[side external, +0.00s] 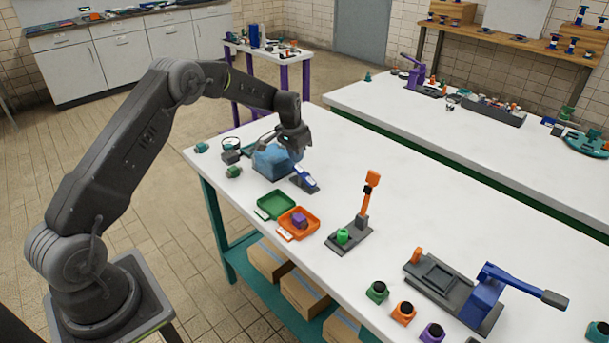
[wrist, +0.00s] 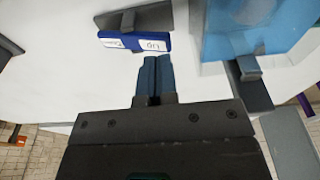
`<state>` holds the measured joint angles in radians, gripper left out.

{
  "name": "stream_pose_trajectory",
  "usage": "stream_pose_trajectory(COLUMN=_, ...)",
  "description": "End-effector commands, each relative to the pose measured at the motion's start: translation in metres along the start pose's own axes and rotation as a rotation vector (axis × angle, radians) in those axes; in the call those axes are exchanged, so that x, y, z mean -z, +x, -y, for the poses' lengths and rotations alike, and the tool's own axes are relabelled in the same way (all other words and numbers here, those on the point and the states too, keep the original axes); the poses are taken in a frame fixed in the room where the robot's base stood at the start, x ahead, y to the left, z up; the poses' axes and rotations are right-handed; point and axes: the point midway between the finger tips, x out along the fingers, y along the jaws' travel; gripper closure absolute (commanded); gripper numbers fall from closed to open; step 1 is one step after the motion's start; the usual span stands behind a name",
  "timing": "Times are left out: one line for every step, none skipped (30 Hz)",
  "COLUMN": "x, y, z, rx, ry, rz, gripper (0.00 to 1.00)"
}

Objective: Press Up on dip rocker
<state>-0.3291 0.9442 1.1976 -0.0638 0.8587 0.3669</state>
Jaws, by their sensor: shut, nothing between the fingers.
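The dip rocker (side external: 304,179) is a small blue switch with white labels on the white bench, beside a blue see-through tank (side external: 276,161). In the wrist view, the rocker (wrist: 134,43) lies just beyond my fingertips. Its right label appears to read Up; the left label is hard to read. My gripper (wrist: 152,72) is shut and empty, with its fingertips below the Up half in that picture; I see no clear contact. The tank (wrist: 255,28) is to the right of the fingers. In the side view my gripper (side external: 296,147) is over the tank and rocker area, its fingertips hard to make out.
A green tray (side external: 262,211) and an orange tray (side external: 285,233) holding a purple piece stand nearer the camera. An orange-levered fixture (side external: 366,212) and a blue-handled press (side external: 489,295) are farther right. The bench behind the rocker is clear.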

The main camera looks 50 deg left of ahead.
Motion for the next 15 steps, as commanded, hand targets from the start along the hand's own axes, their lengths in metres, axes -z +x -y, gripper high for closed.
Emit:
stream_pose_trajectory(x=0.0, y=0.0, z=0.0, rx=0.0, ry=0.0, rz=0.0, gripper=1.0)
stream_pose_trajectory(x=0.0, y=0.0, z=0.0, rx=0.0, ry=0.0, rz=0.0, gripper=1.0)
stream_pose_trajectory(x=0.0, y=0.0, z=0.0, rx=0.0, ry=0.0, rz=0.0, gripper=1.0)
stream_pose_trajectory(x=0.0, y=0.0, z=0.0, rx=0.0, ry=0.0, rz=0.0, gripper=1.0)
stream_pose_trajectory(x=0.0, y=0.0002, z=0.0, rx=0.0, ry=0.0, rz=0.0, gripper=1.0)
stream_pose_trajectory(x=-0.0001, y=0.0006, z=0.0, rx=0.0, ry=0.0, rz=0.0, gripper=1.0)
stream_pose_trajectory(x=-0.0002, y=0.0011, z=0.0, rx=0.0, ry=0.0, rz=0.0, gripper=1.0)
stream_pose_trajectory(x=-0.0003, y=0.0019, z=0.0, rx=0.0, ry=0.0, rz=0.0, gripper=1.0)
stream_pose_trajectory(x=-0.0005, y=0.0031, z=0.0, rx=0.0, ry=0.0, rz=0.0, gripper=1.0)
stream_pose_trajectory(x=-0.0006, y=0.004, z=0.0, rx=0.0, ry=0.0, rz=0.0, gripper=1.0)
stream_pose_trajectory(x=-0.0007, y=0.005, z=0.0, rx=0.0, ry=0.0, rz=0.0, gripper=1.0)
stream_pose_trajectory(x=-0.0008, y=0.0063, z=0.0, rx=0.0, ry=0.0, rz=0.0, gripper=1.0)
stream_pose_trajectory(x=-0.0009, y=0.0073, z=0.0, rx=0.0, ry=0.0, rz=0.0, gripper=1.0)
stream_pose_trajectory(x=-0.0011, y=0.0083, z=0.0, rx=0.0, ry=0.0, rz=0.0, gripper=1.0)
stream_pose_trajectory(x=-0.0013, y=0.0097, z=0.0, rx=0.0, ry=0.0, rz=0.0, gripper=1.0)
